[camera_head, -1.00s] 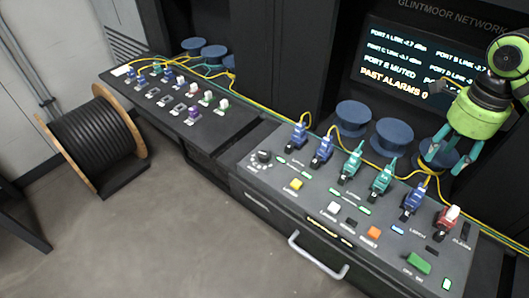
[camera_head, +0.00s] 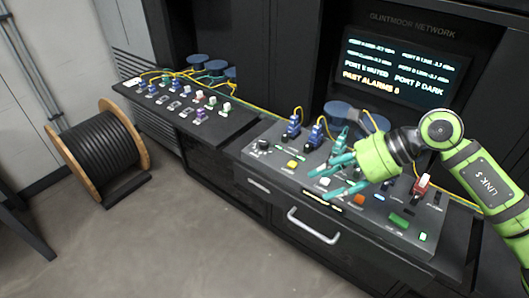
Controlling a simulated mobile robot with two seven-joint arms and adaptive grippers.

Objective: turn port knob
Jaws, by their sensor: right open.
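The port knob (camera_head: 264,146) is a dark round dial at the left end of the near control panel (camera_head: 255,158). A ring of small marks surrounds it; its pointer is too small to read. My right gripper (camera_head: 331,178) reaches in from the right above the panel, teal fingers spread and pointing left. It is empty and clearly right of the knob, apart from it. Its hand hides part of the panel's middle and right, including some connectors. My left gripper is not in view.
Blue connectors (camera_head: 315,134) with yellow fibres stand right of the knob. A yellow button (camera_head: 292,164) and a white one (camera_head: 324,181) are near the fingers. A screen (camera_head: 400,70) stands behind. A cable drum (camera_head: 100,150) is on the floor at left.

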